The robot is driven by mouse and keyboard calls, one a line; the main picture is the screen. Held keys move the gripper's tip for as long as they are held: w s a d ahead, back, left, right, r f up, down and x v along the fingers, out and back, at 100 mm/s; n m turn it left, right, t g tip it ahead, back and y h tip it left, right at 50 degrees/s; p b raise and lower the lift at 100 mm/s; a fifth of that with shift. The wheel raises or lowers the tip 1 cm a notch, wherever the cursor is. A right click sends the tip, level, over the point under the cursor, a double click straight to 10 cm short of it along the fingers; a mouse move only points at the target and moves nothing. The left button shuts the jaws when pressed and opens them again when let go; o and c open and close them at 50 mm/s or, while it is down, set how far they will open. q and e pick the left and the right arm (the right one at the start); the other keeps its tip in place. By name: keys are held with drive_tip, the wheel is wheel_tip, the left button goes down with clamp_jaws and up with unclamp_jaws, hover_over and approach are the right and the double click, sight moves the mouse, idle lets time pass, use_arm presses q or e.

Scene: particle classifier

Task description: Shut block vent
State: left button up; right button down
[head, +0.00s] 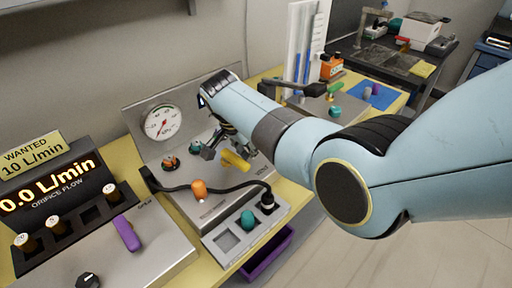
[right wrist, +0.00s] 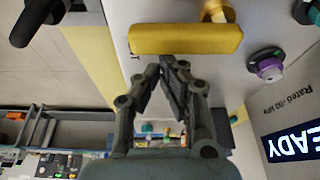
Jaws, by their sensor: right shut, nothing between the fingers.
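A yellow lever handle (head: 235,160) sits on the grey panel block with the round gauge. It shows large in the right wrist view (right wrist: 185,39), lying crosswise just ahead of my fingertips, on a yellow stem; a printed letter "T" shows beside it, the rest of the label hidden. My right gripper (head: 211,150) is at the handle's left side in the head view. In the right wrist view its fingers (right wrist: 165,64) are together and empty, close to the handle's edge; I cannot tell whether they touch it. My left gripper is out of view.
A dial gauge (head: 165,122) stands on the panel's back plate. An orange knob (head: 199,190) and black hose lie in front. A purple handle (head: 127,233) and a display (head: 52,185) reading 0.0 L/min are at left. My right arm hides the bench's middle.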

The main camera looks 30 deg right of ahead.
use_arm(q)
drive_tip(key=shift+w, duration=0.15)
use_arm(e)
drive_tip(key=shift+s+a, duration=0.1)
drive_tip(key=shift+s, duration=0.1)
idle(0.3)
drive_tip(key=shift+w+d+r, duration=0.1)
drive_tip(key=shift+d, duration=0.45)
drive_tip(key=d, duration=0.1)
drive_tip(key=d+p, duration=0.1)
drive_tip(key=d, duration=0.1)
drive_tip(key=shift+w+d+r, duration=0.1)
drive_tip(key=shift+w, duration=0.3)
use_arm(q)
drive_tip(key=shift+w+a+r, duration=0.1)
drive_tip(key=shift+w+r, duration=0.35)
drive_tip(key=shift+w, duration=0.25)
use_arm(e)
drive_tip(key=w+v, duration=0.1)
drive_tip(key=v, duration=0.8)
drive_tip(key=shift+s+a+r, duration=0.3)
drive_tip(key=shift+s+a, duration=0.1)
drive_tip(key=shift+s, duration=0.05)
